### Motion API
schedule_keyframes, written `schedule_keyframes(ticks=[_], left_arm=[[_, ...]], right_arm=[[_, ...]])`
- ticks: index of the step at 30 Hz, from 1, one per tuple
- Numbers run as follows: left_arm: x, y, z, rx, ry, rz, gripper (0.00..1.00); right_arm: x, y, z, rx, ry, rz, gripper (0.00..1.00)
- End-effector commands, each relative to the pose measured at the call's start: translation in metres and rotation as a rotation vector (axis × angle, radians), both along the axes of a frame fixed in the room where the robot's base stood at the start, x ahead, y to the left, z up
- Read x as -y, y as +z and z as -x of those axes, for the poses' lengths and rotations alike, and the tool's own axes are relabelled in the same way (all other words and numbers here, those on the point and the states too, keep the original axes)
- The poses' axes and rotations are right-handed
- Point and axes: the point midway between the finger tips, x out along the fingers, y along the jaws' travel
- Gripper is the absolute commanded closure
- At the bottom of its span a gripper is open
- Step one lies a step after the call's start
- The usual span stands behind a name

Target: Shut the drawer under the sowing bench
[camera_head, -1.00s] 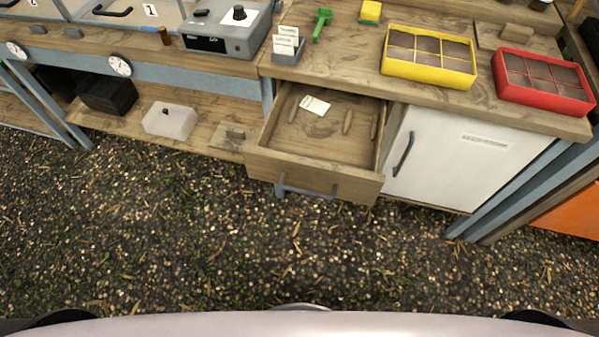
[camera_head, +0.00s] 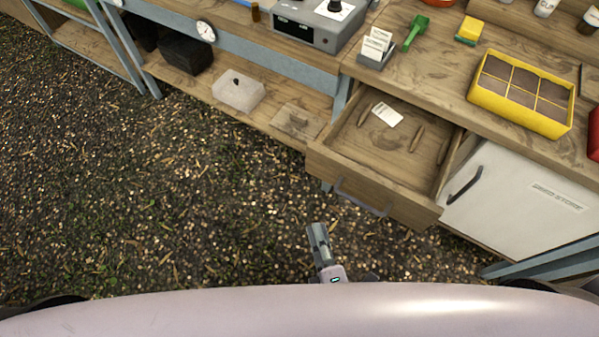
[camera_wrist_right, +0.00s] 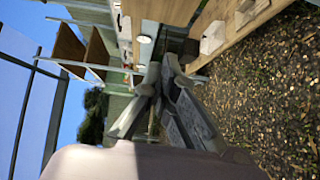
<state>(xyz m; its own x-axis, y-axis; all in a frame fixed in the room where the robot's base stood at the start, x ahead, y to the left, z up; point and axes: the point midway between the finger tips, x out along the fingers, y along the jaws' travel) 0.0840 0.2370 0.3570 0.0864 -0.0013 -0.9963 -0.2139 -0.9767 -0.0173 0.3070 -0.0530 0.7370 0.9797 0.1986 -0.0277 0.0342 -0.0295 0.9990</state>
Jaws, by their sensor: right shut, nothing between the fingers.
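The drawer (camera_head: 370,205) under the wooden sowing bench (camera_head: 430,85) stands pulled out in the head view. A grey bar handle (camera_head: 362,198) runs across its front. Inside lie a white paper packet and several small brown stick-like pieces. My right gripper (camera_head: 318,236) is in front of the drawer, low and to the left of the handle, apart from it. It is shut and empty; its fingers (camera_wrist_right: 155,90) also show in the right wrist view. My left gripper is out of view.
A white cupboard (camera_head: 520,205) with a dark handle stands right of the drawer. A lower shelf (camera_head: 275,112) with a clear box (camera_head: 238,90) and a black box (camera_head: 185,53) lies to the left. A yellow seed tray (camera_head: 520,92) sits on the bench. Open gravel floor lies in front.

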Motion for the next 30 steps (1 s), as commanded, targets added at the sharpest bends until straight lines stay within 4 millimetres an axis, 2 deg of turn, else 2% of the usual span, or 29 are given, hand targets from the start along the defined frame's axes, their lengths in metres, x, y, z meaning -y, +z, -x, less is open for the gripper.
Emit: schedule_keyframes(ticks=[3,8,19,24,30], left_arm=[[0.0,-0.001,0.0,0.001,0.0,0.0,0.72],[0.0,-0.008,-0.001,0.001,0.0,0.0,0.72],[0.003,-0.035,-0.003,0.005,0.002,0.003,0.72],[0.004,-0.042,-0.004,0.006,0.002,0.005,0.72],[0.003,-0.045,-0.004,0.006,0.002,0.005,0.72]], right_arm=[[0.0,0.012,-0.004,0.037,-0.01,0.029,1.0],[-0.004,0.011,-0.024,0.041,-0.009,0.031,1.0],[-0.018,0.009,-0.101,0.039,-0.009,0.028,1.0],[-0.004,0.009,-0.121,0.037,-0.008,0.032,1.0],[0.004,0.011,-0.132,0.035,-0.008,0.031,1.0]])
